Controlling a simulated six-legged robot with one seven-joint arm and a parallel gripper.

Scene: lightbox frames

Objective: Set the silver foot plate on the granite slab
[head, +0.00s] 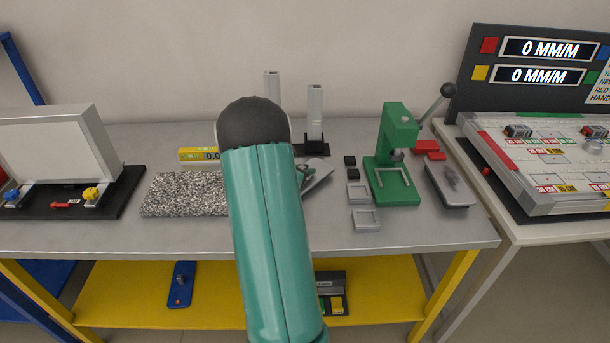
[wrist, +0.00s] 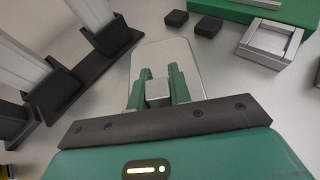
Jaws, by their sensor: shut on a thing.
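The silver foot plate (wrist: 172,55) is a flat grey plate with rounded corners and a small square block on it. My gripper (wrist: 158,88) has its two green fingers shut on that block. In the head view the plate (head: 321,172) shows partly to the right of my arm, with a bit of my gripper (head: 305,172) over it. I cannot tell whether it touches the bench. The speckled granite slab (head: 183,196) lies on the bench to the left. My arm hides its right end.
A yellow level (head: 197,154) is behind the slab. Two upright grey posts (head: 315,115) on black bases stand behind the plate. Black blocks (head: 350,160), small square grey frames (head: 366,220) and a green press (head: 395,160) are to the right. A light panel (head: 55,145) stands far left.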

